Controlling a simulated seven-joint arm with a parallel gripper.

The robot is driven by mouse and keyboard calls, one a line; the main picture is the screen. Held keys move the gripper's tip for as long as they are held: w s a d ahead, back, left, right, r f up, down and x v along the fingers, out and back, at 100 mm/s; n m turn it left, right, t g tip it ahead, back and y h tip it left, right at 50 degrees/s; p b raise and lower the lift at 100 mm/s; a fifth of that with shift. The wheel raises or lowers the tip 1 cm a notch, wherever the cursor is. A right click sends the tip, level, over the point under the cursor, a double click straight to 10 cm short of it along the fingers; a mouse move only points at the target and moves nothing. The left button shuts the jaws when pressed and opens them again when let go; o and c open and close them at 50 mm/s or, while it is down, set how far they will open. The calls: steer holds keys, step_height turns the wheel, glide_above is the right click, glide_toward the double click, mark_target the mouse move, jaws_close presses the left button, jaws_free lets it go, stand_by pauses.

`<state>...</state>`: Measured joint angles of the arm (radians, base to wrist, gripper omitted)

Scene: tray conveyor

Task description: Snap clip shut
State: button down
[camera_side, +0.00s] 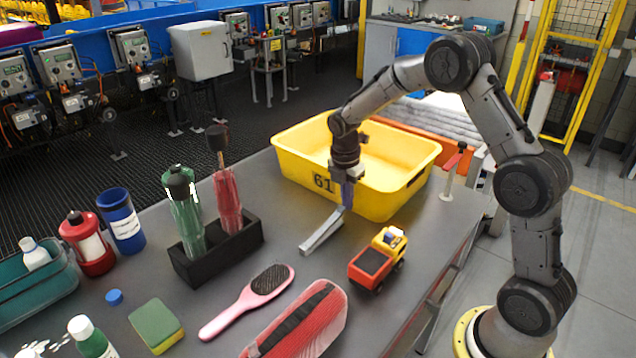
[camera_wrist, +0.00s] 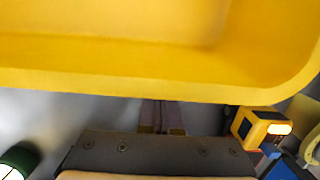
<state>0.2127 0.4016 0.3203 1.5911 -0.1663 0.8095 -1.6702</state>
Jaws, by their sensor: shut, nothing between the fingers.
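A long light-grey clip (camera_side: 322,231) lies on the grey table in the side view, in front of the yellow tray. It runs slantwise, with its far right end near my gripper's fingertips. Whether its two arms are apart or together is too small to tell. My gripper (camera_side: 347,207) points down at that far end, close to the tray's front wall, with its fingers together and nothing held. I cannot tell whether the tips touch the clip. In the wrist view my fingers (camera_wrist: 161,114) show close together at the tray's rim, and the clip is not discernible.
The yellow tray (camera_side: 412,192) stands right behind my gripper; its rim fills the top of the wrist view (camera_wrist: 130,82). A toy truck (camera_side: 376,262) is close on the right. A pink brush (camera_side: 245,303), red pouch (camera_side: 315,325) and black bottle holder (camera_side: 222,256) surround the clip.

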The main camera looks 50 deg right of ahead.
steer(key=shift+d+f, duration=0.25)
steer(key=shift+f, duration=0.6)
steer(key=shift+a, duration=0.15)
stand_by(1.3)
steer(key=shift+a+r, duration=0.2)
steer(key=shift+a, duration=0.45)
step_height(320, 180, up, 14)
steer(key=a, duration=0.1)
steer(key=shift+a+f, duration=0.15)
steer(key=shift+a, duration=0.2)
stand_by(0.3)
